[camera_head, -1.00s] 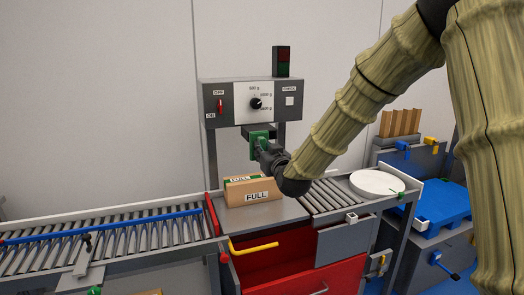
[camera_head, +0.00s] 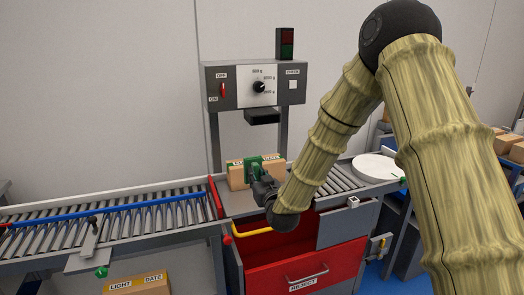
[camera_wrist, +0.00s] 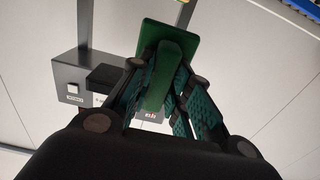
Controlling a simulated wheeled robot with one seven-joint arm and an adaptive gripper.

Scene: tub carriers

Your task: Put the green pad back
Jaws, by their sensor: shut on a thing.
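My gripper (camera_head: 258,174) is shut on the green pad and holds it by its grip in front of the cardboard tub carrier. The green pad (camera_head: 270,161) is a flat square plate; in the wrist view the pad (camera_wrist: 158,62) shows with its bar between my fingers (camera_wrist: 160,95). The cardboard carrier (camera_head: 236,178) stands upright on the grey plate under the machine head, partly hidden behind the pad. I cannot tell whether the pad touches it.
The grey control box (camera_head: 257,84) with a red switch and dial stands above, with a dark block (camera_head: 262,117) under it. A roller conveyor (camera_head: 110,222) runs left. A white disc (camera_head: 375,167) lies right. An open red drawer (camera_head: 290,270) is below.

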